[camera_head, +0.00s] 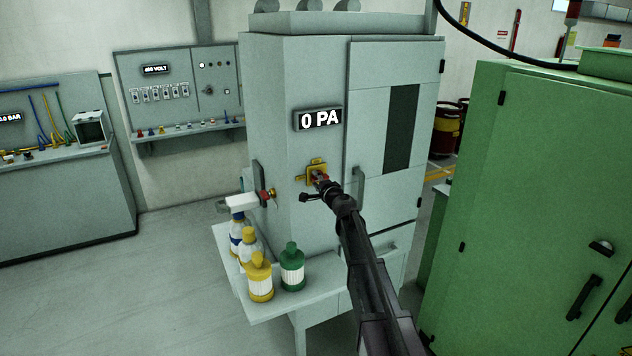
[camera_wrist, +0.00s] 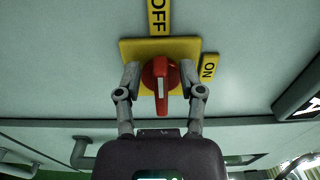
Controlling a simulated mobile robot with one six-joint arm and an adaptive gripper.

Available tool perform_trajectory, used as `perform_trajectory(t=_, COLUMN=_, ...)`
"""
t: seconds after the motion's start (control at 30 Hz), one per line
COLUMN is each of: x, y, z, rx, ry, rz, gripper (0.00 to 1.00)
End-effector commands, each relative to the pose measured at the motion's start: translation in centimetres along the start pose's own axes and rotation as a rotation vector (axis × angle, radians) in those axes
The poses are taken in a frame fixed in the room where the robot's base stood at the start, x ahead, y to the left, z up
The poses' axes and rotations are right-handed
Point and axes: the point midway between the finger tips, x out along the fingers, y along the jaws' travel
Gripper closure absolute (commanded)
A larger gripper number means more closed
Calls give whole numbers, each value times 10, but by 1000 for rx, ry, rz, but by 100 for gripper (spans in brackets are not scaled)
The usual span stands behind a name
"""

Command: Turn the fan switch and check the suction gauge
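The fan switch is a red knob (camera_wrist: 160,75) with a white line on a yellow plate (camera_wrist: 127,50). In the head view my gripper (camera_head: 323,184) is at the yellow plate (camera_head: 316,165) and partly hides the switch. The suction gauge (camera_head: 320,119) above reads 0 PA on the grey cabinet (camera_head: 275,90).
A shelf (camera_head: 305,299) with several bottles, one green (camera_head: 292,268), juts out at the lower left of the cabinet. A red valve (camera_head: 269,193) sticks out beside it. A green cabinet (camera_head: 530,190) stands close on the right. The floor at left is clear.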

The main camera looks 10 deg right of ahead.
Motion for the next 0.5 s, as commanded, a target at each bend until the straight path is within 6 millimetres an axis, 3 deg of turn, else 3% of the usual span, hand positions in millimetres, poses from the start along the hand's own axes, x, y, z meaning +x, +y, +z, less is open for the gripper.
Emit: perform_trajectory(t=0.5, x=-12, y=0, z=0, rx=1, ry=1, rz=0, gripper=48)
